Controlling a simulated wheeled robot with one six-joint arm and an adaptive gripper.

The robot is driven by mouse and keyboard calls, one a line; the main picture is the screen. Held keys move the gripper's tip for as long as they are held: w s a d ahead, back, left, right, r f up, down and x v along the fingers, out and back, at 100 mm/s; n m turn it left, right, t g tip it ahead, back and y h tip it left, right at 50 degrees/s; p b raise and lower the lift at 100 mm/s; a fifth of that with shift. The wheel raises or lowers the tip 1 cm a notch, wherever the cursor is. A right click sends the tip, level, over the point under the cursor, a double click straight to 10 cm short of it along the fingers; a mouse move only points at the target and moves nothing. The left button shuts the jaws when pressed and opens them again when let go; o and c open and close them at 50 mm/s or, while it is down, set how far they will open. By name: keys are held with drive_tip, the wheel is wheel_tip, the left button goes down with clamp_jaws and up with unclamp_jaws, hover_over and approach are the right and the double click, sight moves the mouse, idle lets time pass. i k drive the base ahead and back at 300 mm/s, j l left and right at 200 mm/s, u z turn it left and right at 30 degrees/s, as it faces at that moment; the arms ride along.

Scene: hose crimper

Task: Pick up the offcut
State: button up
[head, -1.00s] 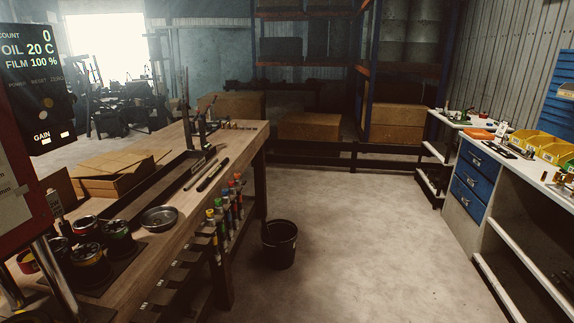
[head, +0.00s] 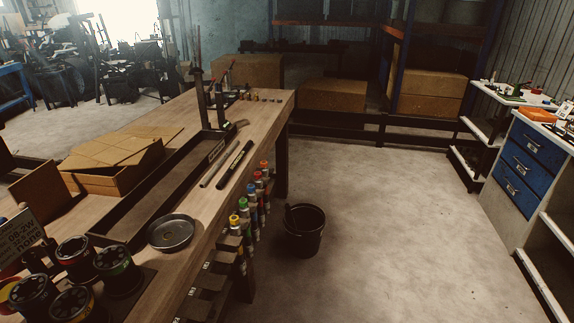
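My gripper is not in view. I cannot tell for certain which thing is the offcut. A dark hose-like rod (head: 235,165) lies on the wooden workbench (head: 262,125), beside a thinner greyish rod (head: 214,171). Both lie to the right of a long dark tray (head: 112,222). A black bucket (head: 304,237) stands on the floor right of the bench, with something dark leaning inside that is too unclear to name.
A round metal dish (head: 171,232) and several black die sets (head: 118,270) are on the near bench. Cardboard (head: 115,165) lies at left. Coloured-capped tools (head: 253,205) hang along the bench's right side. Floor (head: 400,220) is clear toward the blue drawers (head: 528,158).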

sight(220, 185)
drive_tip(key=i+u, duration=0.25)
drive_tip(key=i+l+u, duration=0.25)
drive_tip(key=i+l+z, duration=0.15)
drive_tip(key=l+z, duration=0.25)
drive_tip(key=i+l+z, duration=0.15)
drive_tip(key=z, duration=0.2)
